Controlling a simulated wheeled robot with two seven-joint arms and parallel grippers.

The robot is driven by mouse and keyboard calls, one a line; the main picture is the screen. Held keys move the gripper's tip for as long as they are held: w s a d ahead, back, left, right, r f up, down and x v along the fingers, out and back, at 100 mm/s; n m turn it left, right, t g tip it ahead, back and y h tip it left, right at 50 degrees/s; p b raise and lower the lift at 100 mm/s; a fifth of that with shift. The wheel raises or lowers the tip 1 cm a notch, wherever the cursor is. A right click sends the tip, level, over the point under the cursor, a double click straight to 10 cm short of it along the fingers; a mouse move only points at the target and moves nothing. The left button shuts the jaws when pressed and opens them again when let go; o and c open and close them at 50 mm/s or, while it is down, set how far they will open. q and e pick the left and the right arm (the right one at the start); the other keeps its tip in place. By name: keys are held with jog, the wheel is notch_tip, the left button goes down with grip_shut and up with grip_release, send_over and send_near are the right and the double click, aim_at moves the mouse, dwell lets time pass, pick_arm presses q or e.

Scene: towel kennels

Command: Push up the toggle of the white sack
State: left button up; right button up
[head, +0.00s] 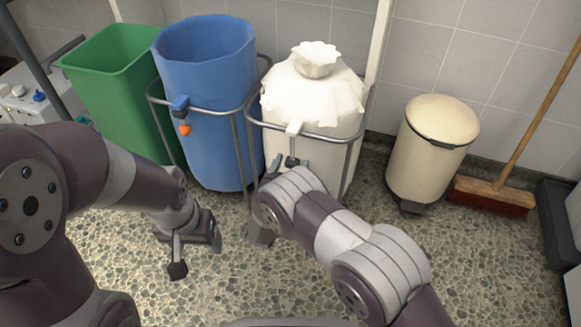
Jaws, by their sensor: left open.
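The white sack (312,100) stands in a round metal frame at the back middle, its top gathered into a ruffled neck. A white clip (293,127) sits on the front of the frame's rim. A small dark piece (291,152) hangs just below it; I cannot tell for sure whether it is the toggle. My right gripper (286,168) is close in front of the sack, just below the clip. My wrist hides much of it, so its jaw state and any contact are unclear. My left gripper (197,254) is open and empty, low in front of the blue sack.
The blue sack (205,70), open at the top, stands left of the white sack, with a blue clip (180,103) and orange toggle (184,129). A green bin (105,55) is further left. A cream pedal bin (432,150) and broom (492,195) stand right.

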grip_shut()
notch_tip(320, 180, up, 8)
jog(key=p, duration=0.7)
jog(key=shift+r, duration=0.15)
jog(key=shift+o, duration=0.6)
grip_release()
jog(key=p+v, duration=0.5)
jog(key=v, duration=0.7)
jog(key=shift+s, duration=0.4)
